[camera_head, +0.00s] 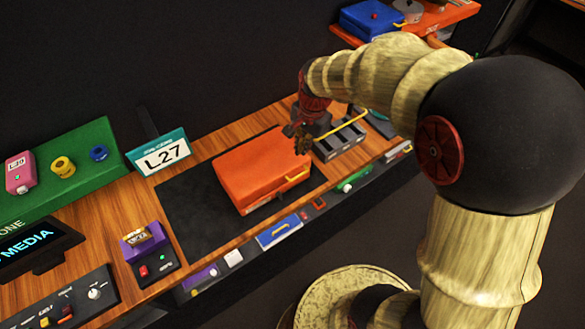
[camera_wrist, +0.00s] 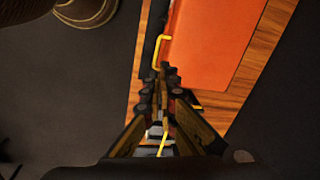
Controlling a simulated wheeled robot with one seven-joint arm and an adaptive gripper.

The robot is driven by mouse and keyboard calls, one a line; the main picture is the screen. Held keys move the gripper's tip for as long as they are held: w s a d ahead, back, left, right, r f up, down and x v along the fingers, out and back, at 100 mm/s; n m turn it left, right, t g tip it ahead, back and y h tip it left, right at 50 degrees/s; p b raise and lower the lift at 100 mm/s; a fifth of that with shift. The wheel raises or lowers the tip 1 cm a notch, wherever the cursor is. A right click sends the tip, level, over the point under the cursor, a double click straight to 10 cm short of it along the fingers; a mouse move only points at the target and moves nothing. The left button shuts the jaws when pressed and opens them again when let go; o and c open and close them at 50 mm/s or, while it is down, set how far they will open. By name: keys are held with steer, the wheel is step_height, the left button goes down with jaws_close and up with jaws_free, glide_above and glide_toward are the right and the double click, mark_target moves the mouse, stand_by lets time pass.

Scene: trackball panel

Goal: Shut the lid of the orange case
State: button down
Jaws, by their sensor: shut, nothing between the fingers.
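The orange case (camera_head: 255,170) lies on a dark mat on the wooden bench in the head view. Its lid looks down flat on the body, with no clear gap showing. A yellow handle (camera_head: 297,175) is on its front side. My gripper (camera_head: 301,146) is shut and empty, beside the case's right end and near its top. In the wrist view the case's orange top (camera_wrist: 215,40) fills the upper right, and the yellow handle (camera_wrist: 158,52) is just beyond my shut fingertips (camera_wrist: 163,76). Whether the fingers touch the case cannot be told.
A grey tray with a yellow bar (camera_head: 342,135) stands right of the case, below my gripper. A purple device (camera_head: 145,240) stands at the left. The dark mat (camera_head: 190,205) is bare left of the case.

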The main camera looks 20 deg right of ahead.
steer(key=f+m, duration=0.1)
steer(key=f, duration=0.3)
steer(key=w+f+m, duration=0.1)
steer(key=f, duration=0.4)
steer(key=w+f+m, duration=0.1)
steer(key=f, duration=0.3)
steer(key=shift+a+f, duration=0.25)
steer(key=shift+f, duration=0.15)
steer(key=shift+s+f, duration=0.1)
